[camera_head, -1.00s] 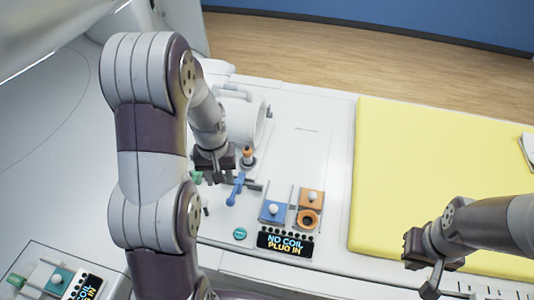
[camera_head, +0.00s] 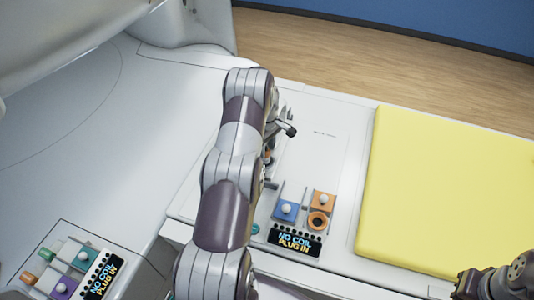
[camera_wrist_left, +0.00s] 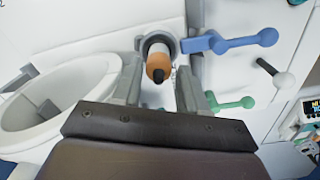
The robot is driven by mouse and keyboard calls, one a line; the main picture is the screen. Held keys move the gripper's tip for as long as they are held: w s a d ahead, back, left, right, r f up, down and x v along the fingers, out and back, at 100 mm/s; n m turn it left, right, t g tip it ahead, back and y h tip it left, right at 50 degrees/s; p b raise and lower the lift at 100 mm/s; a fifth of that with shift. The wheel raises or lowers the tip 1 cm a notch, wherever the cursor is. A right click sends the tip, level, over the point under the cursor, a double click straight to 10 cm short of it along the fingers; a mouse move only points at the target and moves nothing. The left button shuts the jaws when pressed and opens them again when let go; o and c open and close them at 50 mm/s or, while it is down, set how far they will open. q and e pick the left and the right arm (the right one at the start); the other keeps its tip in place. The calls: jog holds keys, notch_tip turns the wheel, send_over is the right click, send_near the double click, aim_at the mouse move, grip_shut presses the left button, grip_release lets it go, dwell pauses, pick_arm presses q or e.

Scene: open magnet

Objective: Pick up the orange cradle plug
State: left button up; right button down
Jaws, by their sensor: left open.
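The orange cradle plug (camera_wrist_left: 158,66) shows in the left wrist view as a short orange cylinder with a dark tip, in a grey ring-shaped cradle (camera_wrist_left: 157,42). My left gripper (camera_wrist_left: 159,76) is open, with one finger on each side of the plug. I cannot tell whether the fingers touch it. In the head view my left arm covers most of this spot, and only a bit of orange (camera_head: 267,155) shows beside the arm. My right gripper (camera_head: 470,284) is at the lower right corner, partly cut off, and its jaws are unclear.
A blue lever (camera_wrist_left: 230,42) and a green lever (camera_wrist_left: 228,105) stand right of the plug. A white ring-shaped body (camera_wrist_left: 45,105) is at left. A socket panel with a blue block (camera_head: 286,210) and display (camera_head: 295,241) lies nearer. A yellow mat (camera_head: 440,190) is to the right.

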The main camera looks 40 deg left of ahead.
pick_arm(q)
notch_tip(320, 180, down, 3)
jog(key=shift+a+f+p, duration=0.1)
jog(key=shift+a+p, duration=0.05)
jog(key=shift+p, duration=0.3)
jog(key=shift+w+f, duration=0.1)
grip_shut()
pick_arm(e)
notch_tip(320, 180, up, 2)
jog(key=shift+a, duration=0.1)
